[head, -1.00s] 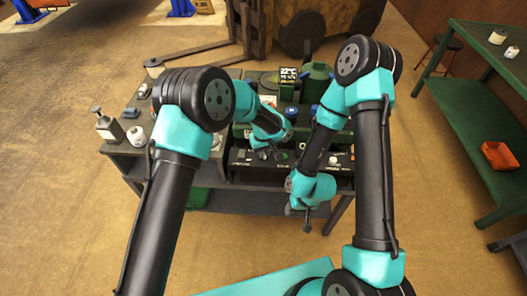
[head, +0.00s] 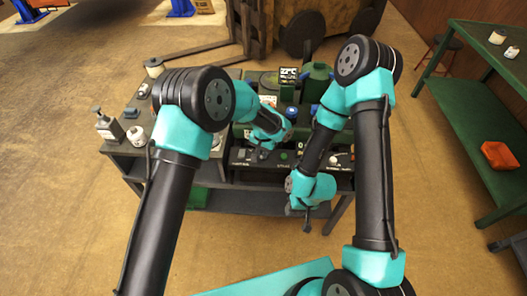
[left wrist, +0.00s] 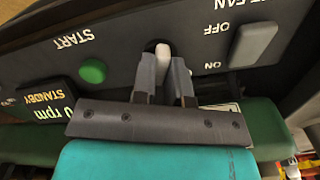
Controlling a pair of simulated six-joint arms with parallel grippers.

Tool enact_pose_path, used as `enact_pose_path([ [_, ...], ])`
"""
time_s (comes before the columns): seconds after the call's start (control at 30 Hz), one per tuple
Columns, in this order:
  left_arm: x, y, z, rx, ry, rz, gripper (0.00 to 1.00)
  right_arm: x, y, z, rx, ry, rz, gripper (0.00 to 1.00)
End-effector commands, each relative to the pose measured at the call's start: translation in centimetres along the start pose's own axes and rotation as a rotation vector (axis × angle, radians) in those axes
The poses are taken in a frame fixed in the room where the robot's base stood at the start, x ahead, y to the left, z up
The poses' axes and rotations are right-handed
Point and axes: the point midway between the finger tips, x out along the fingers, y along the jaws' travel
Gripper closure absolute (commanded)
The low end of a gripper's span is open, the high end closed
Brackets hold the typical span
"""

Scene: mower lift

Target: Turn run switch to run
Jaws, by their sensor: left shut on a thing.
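A dark control panel (head: 310,162) runs along the front of the workbench. In the left wrist view it appears upside down, and a small switch with a pale tip (left wrist: 163,54) stands in a dark round recess. My left gripper (left wrist: 166,72) is shut on this switch, with one finger on each side of it. In the head view my left gripper (head: 262,154) is at the panel, left of the green START button (head: 284,156). The switch's label and setting are hidden or unreadable. My right gripper (head: 306,222) hangs in front of the bench, and its fingers are too small to judge.
In the left wrist view the green START button (left wrist: 93,70) is left of the fingers. A grey OFF/ON rocker (left wrist: 252,45) is to the right. A display (left wrist: 42,98) reads STANDBY.

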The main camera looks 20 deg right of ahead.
Motion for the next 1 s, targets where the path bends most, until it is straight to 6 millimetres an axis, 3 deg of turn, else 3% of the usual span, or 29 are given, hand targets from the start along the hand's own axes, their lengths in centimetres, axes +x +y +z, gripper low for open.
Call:
enact_pose_path([
  [0.3,-0.06,-0.01,-0.03,0.111,0.001,0.000,1.00,0.00,0.00,0.00,0.000,0.000,0.000,0.60],
  [0.73,-0.07,-0.01,-0.03,0.122,0.001,-0.001,1.00,0.00,0.00,0.00,0.000,0.000,0.000,0.60],
  [0.77,-0.07,-0.01,-0.03,0.122,0.001,-0.001,0.83,0.00,0.00,0.00,0.000,0.000,0.000,0.60],
  [1.0,-0.03,-0.01,-0.02,0.121,0.000,0.000,0.61,0.00,0.00,0.00,0.000,0.000,0.000,0.60],
])
